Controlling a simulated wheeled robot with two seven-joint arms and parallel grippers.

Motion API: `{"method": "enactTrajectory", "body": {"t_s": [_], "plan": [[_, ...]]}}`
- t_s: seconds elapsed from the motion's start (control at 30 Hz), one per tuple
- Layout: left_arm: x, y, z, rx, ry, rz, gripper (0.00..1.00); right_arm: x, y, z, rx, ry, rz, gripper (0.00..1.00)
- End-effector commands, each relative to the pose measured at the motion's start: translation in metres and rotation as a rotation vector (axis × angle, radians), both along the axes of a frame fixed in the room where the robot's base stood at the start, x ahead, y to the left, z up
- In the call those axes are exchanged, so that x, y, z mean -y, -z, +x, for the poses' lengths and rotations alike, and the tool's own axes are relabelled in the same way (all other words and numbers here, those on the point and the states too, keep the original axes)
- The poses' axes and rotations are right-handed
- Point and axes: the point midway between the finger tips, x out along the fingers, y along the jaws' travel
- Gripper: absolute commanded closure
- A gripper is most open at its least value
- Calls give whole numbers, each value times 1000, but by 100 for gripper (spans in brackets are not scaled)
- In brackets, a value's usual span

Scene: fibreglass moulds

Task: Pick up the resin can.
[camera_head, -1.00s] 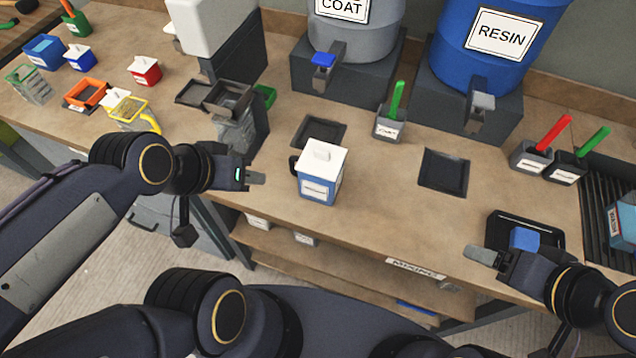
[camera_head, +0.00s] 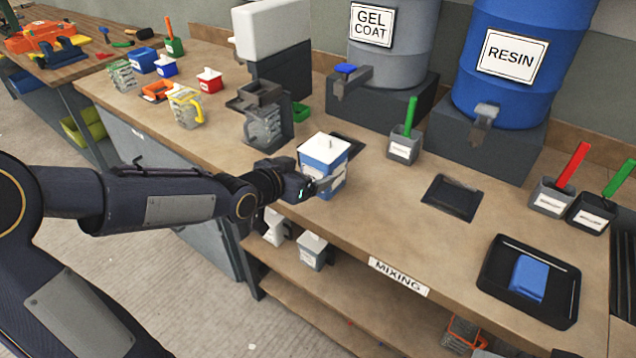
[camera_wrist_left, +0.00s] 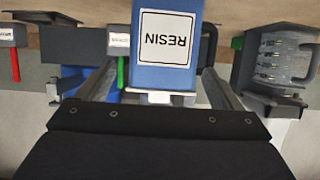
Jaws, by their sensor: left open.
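The resin can (camera_head: 337,168) is a blue can with a white lid, standing upright near the front edge of the bench. In the left wrist view the can (camera_wrist_left: 165,76) appears upside down, with a white label reading RESIN. My left gripper (camera_head: 326,184) is at the can's near side in the head view. In the left wrist view its open fingers (camera_wrist_left: 160,90) lie on either side of the can, with gaps visible. My right gripper is out of view.
Behind stand a grey gel coat drum (camera_head: 400,45) and a blue resin drum (camera_head: 520,85). A grey pot with a green handle (camera_head: 404,148) is right of the can. An empty dark square pad (camera_head: 452,196) and a black tray (camera_head: 500,285) holding a blue block lie further right.

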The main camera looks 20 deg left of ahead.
Motion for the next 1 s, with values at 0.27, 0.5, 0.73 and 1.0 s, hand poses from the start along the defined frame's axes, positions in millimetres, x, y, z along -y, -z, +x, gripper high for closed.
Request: {"method": "enactTrajectory", "body": {"t_s": [0.27, 0.5, 0.73, 1.0], "plan": [[8, 10, 21, 1, 3, -1, 13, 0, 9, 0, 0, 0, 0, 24], [17, 20, 52, -2, 4, -2, 13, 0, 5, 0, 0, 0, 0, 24], [21, 27, 67, -1, 1, 1, 13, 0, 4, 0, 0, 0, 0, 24], [21, 27, 66, -1, 0, 1, 24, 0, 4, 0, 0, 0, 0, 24]]}}
